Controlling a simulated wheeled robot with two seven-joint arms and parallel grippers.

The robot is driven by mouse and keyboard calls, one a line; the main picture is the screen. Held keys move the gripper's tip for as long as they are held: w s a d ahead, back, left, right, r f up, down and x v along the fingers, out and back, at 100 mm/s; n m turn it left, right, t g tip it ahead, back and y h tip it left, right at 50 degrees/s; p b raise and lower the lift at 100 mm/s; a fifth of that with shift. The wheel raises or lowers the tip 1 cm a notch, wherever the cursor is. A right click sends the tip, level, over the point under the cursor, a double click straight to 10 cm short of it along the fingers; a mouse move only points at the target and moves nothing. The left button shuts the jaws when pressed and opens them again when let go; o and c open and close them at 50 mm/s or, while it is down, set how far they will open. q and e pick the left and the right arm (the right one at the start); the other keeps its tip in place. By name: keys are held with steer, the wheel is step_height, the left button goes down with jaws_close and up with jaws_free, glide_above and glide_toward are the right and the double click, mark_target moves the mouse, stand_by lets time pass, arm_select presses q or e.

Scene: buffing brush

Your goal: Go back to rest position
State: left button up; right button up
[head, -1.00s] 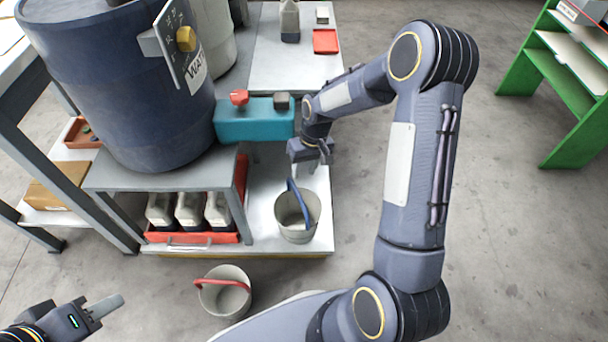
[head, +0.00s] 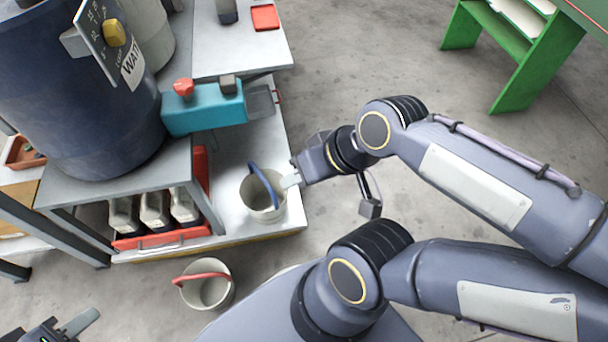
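My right gripper (head: 291,180) is just right of the grey bucket with the blue handle (head: 262,205), its pale fingertip close to or overlapping the rim. I cannot tell whether they touch, and its opening is not clear. The bucket stands upright on the white lower shelf (head: 228,165). My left gripper (head: 80,322) is at the bottom left, partly cut off by the frame edge. One grey finger shows; its opening cannot be judged.
A grey bucket with a red handle (head: 212,292) stands on the floor. A dark blue barrel (head: 75,105), a teal box (head: 205,112) and a red crate of bottles (head: 160,239) are at the left. A green rack (head: 540,60) stands at the upper right. Open floor lies between.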

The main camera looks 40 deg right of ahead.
steer(key=shift+s+a, duration=0.1)
steer(key=shift+s, duration=0.15)
